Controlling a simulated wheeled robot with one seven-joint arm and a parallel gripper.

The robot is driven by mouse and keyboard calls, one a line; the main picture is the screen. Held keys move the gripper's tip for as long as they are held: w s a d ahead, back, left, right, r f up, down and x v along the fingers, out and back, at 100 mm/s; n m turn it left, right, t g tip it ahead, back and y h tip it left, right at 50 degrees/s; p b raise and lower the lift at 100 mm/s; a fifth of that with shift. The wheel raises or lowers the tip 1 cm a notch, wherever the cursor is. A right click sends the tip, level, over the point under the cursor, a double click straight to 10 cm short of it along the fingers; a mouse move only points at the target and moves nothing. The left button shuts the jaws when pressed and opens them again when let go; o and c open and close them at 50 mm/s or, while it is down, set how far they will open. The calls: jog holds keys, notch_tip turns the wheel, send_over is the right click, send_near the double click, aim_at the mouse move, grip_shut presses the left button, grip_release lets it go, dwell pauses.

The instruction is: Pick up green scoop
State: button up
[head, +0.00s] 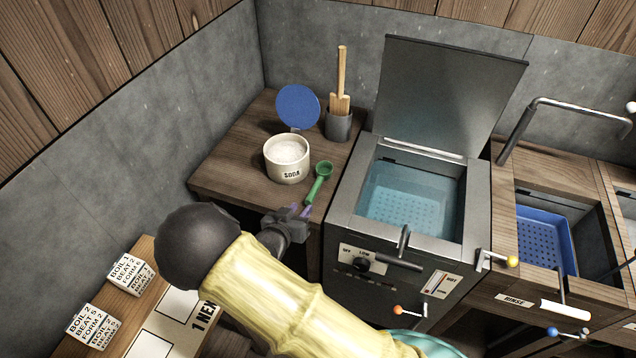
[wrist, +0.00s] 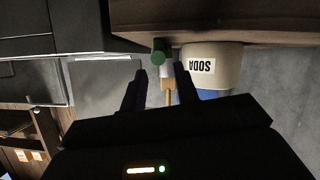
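The green scoop (head: 318,184) lies on the wooden counter, right of the white SODA pot (head: 287,158), with its bowl toward the back and its handle toward the counter's front edge. My gripper (head: 299,211) is just in front of the handle end, close to the counter's front edge. In the wrist view, which looks upside down, the green end of the scoop (wrist: 158,53) shows ahead between the two dark fingers. My gripper (wrist: 161,70) is open, with nothing between its fingers. My forearm hides the area in front of the counter.
A blue round lid (head: 298,106) and a grey holder with wooden tools (head: 339,125) stand behind the pot. An open-lidded water vat (head: 410,200) stands close on the right. Labelled blocks (head: 131,274) sit at the lower left.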

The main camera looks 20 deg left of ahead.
aim_at(312, 193)
jog(key=x, duration=0.3)
jog(key=shift+w+f, duration=0.15)
jog(key=shift+w, duration=0.2)
jog(key=x, duration=0.1)
jog(key=p+x, duration=0.1)
jog(key=x, duration=0.3)
jog(key=shift+w+r+p, duration=0.2)
jog(key=shift+p, duration=0.1)
jog(key=c, duration=0.7)
